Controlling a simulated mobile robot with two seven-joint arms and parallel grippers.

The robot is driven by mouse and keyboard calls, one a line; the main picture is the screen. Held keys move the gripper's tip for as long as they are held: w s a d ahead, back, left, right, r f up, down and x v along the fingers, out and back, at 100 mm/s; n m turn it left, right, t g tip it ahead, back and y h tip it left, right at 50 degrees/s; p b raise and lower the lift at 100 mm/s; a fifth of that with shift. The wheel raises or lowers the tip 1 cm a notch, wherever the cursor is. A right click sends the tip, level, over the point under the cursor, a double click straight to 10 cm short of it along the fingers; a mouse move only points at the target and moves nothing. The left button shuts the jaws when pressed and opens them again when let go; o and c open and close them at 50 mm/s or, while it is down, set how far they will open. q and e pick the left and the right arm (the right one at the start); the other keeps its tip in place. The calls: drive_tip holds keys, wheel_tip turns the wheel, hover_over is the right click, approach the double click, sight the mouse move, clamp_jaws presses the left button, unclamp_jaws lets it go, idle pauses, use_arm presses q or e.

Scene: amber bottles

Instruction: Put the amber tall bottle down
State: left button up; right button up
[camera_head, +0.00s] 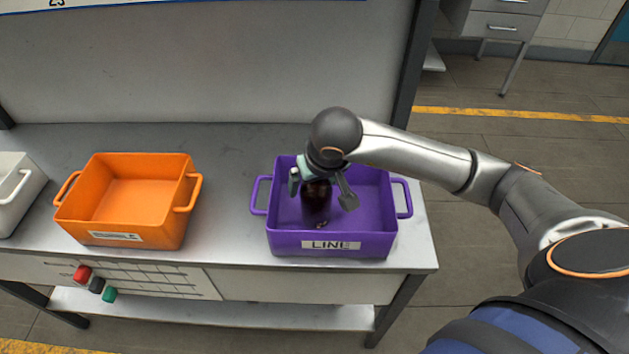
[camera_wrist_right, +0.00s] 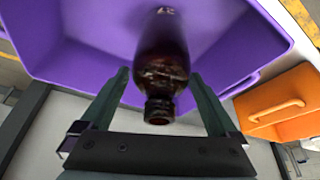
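The amber tall bottle (camera_head: 316,198) is dark brown and is inside the purple crate (camera_head: 330,244), near its middle. In the right wrist view the bottle (camera_wrist_right: 162,62) has its neck towards my gripper and its body towards the crate floor. My right gripper (camera_head: 321,192) is over the crate with its fingers spread on either side of the bottle. The right wrist view shows the gripper (camera_wrist_right: 160,92) with a clear gap between each finger and the bottle. The bottle's base contact is hard to see. My left gripper is not in view.
An orange crate (camera_head: 128,240) stands to the left on the same grey table (camera_head: 225,225), with a white container (camera_head: 18,212) at the far left. The purple crate is near the table's right end. Bare table lies between the orange and purple crates.

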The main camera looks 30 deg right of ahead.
drive_tip(key=shift+r, duration=0.5)
drive_tip(key=p+v, duration=0.1)
drive_tip(key=v, duration=1)
drive_tip(key=shift+s+a+r, duration=0.1)
drive_tip(key=shift+s, duration=0.1)
